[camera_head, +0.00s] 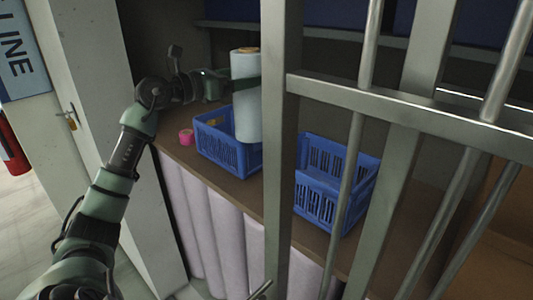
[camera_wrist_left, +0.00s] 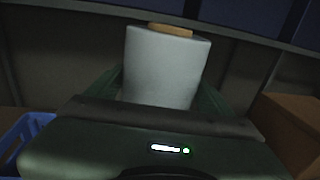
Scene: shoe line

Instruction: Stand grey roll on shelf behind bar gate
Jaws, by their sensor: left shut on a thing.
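The grey roll (camera_head: 246,110) is upright, with a brown core at its top. My left gripper (camera_head: 240,86) is shut on it, at the upper part of the roll. In the left wrist view the roll (camera_wrist_left: 165,68) stands between the fingers and tilts slightly. The brown shelf (camera_head: 182,152) runs behind the bar gate (camera_head: 280,150). The roll is in front of the left blue crate in the head view, and its lower end hides part of that crate. I cannot tell whether its base touches anything.
A blue crate (camera_head: 215,145) and another blue crate (camera_head: 325,205) sit on the shelf. A pink tape roll (camera_head: 186,137) lies at the shelf's left. Several pale rolls (camera_head: 195,215) stand below. The gate's bars cross the right half. A brown box (camera_wrist_left: 288,130) shows in the wrist view.

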